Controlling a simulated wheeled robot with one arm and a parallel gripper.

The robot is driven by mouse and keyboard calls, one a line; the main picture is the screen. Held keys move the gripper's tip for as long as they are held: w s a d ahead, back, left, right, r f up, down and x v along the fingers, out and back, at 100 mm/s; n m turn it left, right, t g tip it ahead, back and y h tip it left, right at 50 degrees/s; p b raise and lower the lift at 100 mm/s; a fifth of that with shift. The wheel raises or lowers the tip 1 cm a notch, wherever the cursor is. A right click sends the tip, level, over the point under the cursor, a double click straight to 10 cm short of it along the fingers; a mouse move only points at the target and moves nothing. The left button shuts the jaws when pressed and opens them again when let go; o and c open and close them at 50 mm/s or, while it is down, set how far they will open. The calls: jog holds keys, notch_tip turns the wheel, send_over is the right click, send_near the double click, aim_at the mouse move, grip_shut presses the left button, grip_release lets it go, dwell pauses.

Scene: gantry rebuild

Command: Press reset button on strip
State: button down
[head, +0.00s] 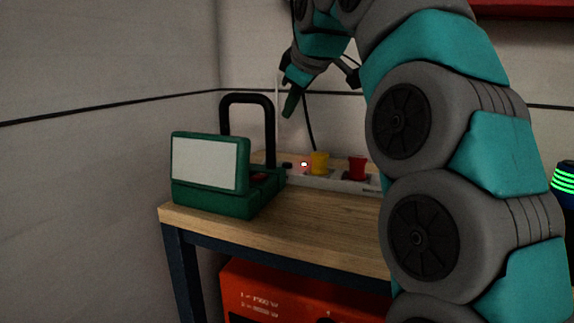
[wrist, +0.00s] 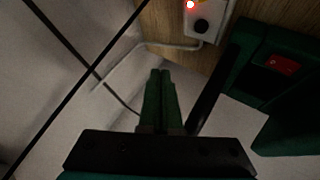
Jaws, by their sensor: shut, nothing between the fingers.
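The white power strip (head: 345,184) lies on the wooden bench top behind the green device, carrying a yellow plug (head: 319,163) and a red plug (head: 357,168). A small lit lamp (head: 304,164) shows near its left end. In the wrist view, the strip's end (wrist: 211,10) is at the top, with a glowing red lamp (wrist: 190,5) and a round black button (wrist: 202,25). My gripper (head: 289,113) is above the bench, over the strip's left end, apart from it. In the wrist view, my gripper's green fingers (wrist: 160,73) are together and empty, below and left of the button.
A green device (head: 215,203) with a pale panel (head: 205,162) and tall black handle (head: 247,98) stands left of the strip. Its red switch (wrist: 284,65) shows in the wrist view. Walls close off the left and back. An orange box (head: 290,296) sits below the bench top (head: 300,229).

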jog(key=b, duration=0.5)
send_over(291, 169)
notch_tip(291, 169, down, 7)
jog(key=shift+w+r, duration=0.1)
jog(key=shift+r, duration=0.1)
jog(key=shift+f+b, duration=0.45)
jog(key=shift+f, duration=0.25)
jog(key=shift+f, duration=0.15)
dwell(0.9)
jog(key=shift+f, duration=0.3)
jog(key=shift+f, duration=0.4)
dwell(0.9)
jog(key=shift+r, duration=0.15)
jog(key=shift+r+p, duration=0.55)
jog(key=shift+r, duration=0.15)
